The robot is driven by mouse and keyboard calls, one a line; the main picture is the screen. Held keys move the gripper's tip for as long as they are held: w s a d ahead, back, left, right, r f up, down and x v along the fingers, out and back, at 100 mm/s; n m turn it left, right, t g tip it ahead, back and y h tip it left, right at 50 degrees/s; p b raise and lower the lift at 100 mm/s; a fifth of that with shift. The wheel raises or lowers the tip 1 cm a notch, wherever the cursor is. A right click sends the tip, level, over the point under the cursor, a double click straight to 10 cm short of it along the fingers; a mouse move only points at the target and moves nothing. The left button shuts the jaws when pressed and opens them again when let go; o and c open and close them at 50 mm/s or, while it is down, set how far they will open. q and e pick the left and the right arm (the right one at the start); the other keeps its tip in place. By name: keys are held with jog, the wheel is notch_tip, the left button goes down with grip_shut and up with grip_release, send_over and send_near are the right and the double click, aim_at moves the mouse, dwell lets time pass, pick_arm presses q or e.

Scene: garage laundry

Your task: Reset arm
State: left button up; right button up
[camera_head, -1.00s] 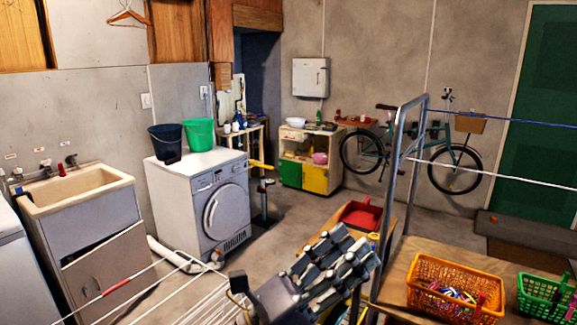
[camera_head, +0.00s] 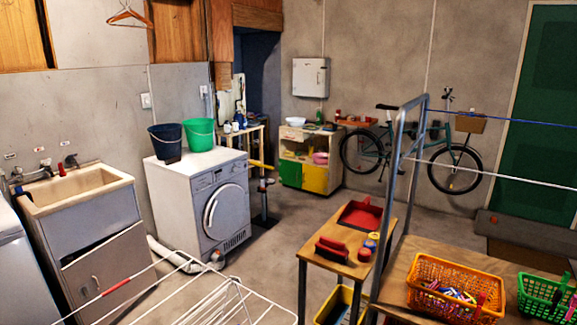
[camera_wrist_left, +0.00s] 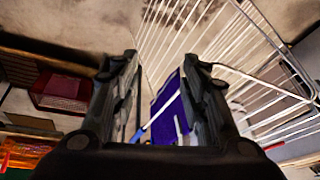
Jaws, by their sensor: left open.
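My left gripper (camera_wrist_left: 160,60) shows only in the left wrist view. Its two dark fingers stand apart. Through the gap between them I see a purple-blue thing (camera_wrist_left: 170,105) with a pale line across it and the white wires of a drying rack (camera_wrist_left: 235,45). I cannot tell how far the purple-blue thing is from the fingers, and the fingers hide part of it. Neither gripper shows in the head view. My right gripper is not in view.
The white drying rack (camera_head: 225,300) stands at the front centre. Right of it are a small wooden table (camera_head: 340,262) with a red dustpan (camera_head: 360,215), a metal frame (camera_head: 390,200) and an orange basket (camera_head: 455,290).

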pick_arm(q)
jog(key=s+f+g+b, duration=0.1)
jog(key=s+f+b, duration=0.2)
jog(key=f, duration=1.5)
jog(key=s+f+g+b, duration=0.1)
jog(key=s+f+b, duration=0.15)
jog(key=f, duration=1.45)
jog(key=s+a+f+g+b, duration=0.1)
jog(key=s+a+f+b, duration=0.2)
jog(key=s+f, duration=1.2)
notch_tip(320, 180, down, 3)
jog(key=shift+s+f+g+b, duration=0.1)
jog(key=shift+s+g+b, duration=0.2)
jog(key=shift+b, duration=0.45)
